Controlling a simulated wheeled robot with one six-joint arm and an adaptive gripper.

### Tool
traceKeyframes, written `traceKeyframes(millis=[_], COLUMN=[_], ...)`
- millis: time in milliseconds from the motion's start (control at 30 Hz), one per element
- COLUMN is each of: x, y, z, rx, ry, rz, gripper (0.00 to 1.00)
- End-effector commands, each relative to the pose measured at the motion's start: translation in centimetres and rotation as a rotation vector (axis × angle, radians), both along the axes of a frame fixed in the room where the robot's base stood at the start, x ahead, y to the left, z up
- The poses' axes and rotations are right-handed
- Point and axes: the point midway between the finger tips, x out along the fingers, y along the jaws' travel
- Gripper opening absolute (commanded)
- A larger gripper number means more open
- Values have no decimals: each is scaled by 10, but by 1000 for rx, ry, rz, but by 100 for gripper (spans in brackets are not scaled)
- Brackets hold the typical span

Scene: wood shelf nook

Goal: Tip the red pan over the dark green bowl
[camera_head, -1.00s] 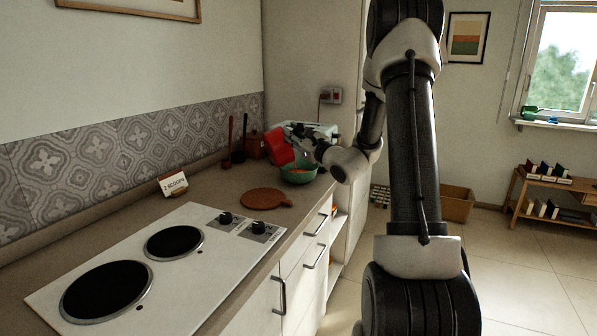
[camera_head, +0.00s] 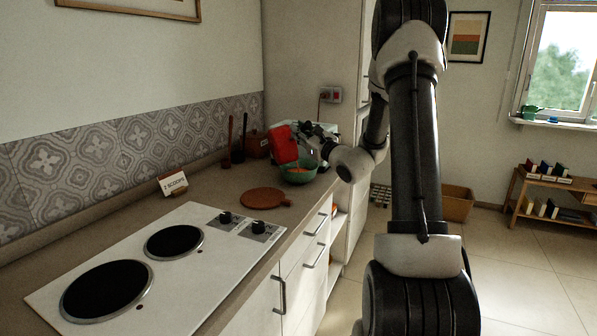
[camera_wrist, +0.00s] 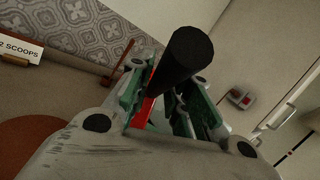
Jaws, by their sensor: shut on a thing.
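The red pan (camera_head: 283,144) is held steeply tilted, nearly on edge, over the back left side of the green bowl (camera_head: 299,177) on the counter. Something orange-red shows inside the bowl. My gripper (camera_head: 312,143) is just right of the pan, above the bowl. In the wrist view my gripper (camera_wrist: 165,104) is shut on the pan's black handle (camera_wrist: 187,57), which points toward the camera. Only a thin red strip of the pan (camera_wrist: 148,108) shows there, and the bowl is hidden. I cannot see inside the pan.
A pale appliance (camera_head: 325,129) stands behind the bowl. A brown pot (camera_head: 256,145) and upright utensils (camera_head: 238,145) are at the back left. A round wooden board (camera_head: 264,198) lies in front, then a cooktop (camera_head: 150,265). A card reading "2 SCOOPS" (camera_head: 173,182) stands by the wall.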

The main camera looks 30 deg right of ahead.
Motion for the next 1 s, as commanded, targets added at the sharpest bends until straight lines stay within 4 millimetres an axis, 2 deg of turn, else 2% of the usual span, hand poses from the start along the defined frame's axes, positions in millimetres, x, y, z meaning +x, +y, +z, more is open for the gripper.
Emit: traceKeyframes(millis=[1000], x=[-2], y=[-19], z=[3], rx=[110], ry=[-15], rz=[0], gripper=[0])
